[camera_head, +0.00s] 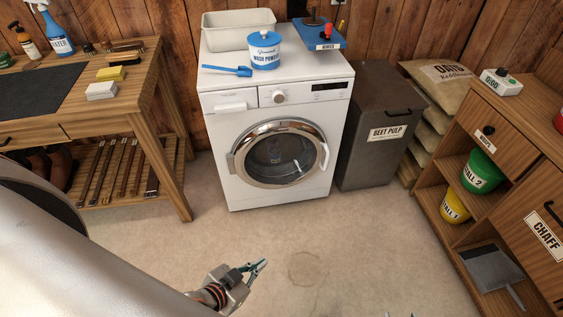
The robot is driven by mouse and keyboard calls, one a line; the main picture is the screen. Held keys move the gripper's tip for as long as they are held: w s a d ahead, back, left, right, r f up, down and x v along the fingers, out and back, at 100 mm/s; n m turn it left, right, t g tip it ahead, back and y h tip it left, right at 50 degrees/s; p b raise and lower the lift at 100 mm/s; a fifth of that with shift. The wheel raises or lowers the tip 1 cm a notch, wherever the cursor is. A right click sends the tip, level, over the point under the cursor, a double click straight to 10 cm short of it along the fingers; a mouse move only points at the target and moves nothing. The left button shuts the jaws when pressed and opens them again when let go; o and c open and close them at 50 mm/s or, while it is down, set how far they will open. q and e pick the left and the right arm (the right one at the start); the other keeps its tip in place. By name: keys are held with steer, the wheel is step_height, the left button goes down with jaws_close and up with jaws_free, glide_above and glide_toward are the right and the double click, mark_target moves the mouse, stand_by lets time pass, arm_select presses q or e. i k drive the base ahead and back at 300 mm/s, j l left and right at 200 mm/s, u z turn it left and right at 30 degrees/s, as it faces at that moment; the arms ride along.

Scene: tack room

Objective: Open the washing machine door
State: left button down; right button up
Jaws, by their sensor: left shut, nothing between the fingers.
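The white washing machine (225,190) stands against the wooden back wall. Its round door (278,153) has a chrome rim and dark glass and looks closed flush with the front. My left gripper (263,265) is over the bare floor in front of the machine, apart from the door, shut and empty. Only small tips of my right gripper (400,314) show at the bottom edge; the rest is out of frame.
A wooden workbench (145,80) stands at the left, a grey beet pulp bin (375,155) right of the machine. A shelf unit (515,115) stands at the far right. A wash powder tub (264,52) and scoop (228,71) are on the machine. The floor (320,240) before it is clear.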

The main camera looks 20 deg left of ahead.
mark_target(238, 164)
steer(key=i+j+z, duration=0.4)
steer(key=j, duration=0.35)
steer(key=i+j+z, duration=0.2)
steer(key=i+j, duration=0.1)
steer(key=j, duration=0.1)
